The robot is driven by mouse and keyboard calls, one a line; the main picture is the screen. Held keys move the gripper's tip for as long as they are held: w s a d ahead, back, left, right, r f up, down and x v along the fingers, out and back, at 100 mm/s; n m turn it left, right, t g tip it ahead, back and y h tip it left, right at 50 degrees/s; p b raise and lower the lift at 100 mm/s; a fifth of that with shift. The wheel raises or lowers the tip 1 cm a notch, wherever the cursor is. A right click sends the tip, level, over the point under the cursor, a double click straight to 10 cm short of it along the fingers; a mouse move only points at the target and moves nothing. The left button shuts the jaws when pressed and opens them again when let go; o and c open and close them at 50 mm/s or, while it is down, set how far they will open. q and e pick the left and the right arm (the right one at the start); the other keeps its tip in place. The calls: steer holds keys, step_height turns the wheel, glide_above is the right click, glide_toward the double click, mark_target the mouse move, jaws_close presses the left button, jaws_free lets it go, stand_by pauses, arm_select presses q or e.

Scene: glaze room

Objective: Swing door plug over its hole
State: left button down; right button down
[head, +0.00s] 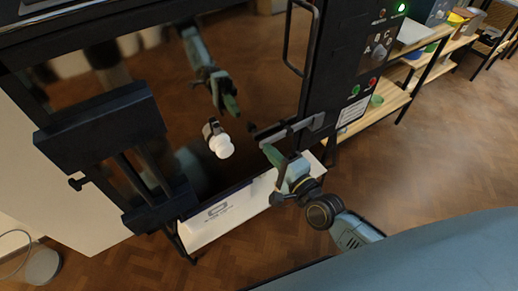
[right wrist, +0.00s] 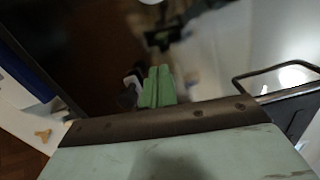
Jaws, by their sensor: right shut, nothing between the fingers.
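The white door plug (head: 221,146) shows on the dark, glossy front of the kiln door (head: 165,90), with a small dark and metal piece at its upper left. I cannot make out its hole or tell whether the plug covers it. My right gripper (head: 268,151) is to the right of the plug, apart from it in the picture. Its green fingers are shut together and empty; they also show in the right wrist view (right wrist: 157,87). My left gripper is not in view.
A control panel (head: 377,50) stands right of the door. A dark hinge block (head: 100,130) is at the left. The door mirrors my arm.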

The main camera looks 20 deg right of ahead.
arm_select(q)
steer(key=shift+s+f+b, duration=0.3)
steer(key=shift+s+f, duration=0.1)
arm_select(e)
steer(key=v, duration=0.8)
steer(key=shift+s, duration=0.35)
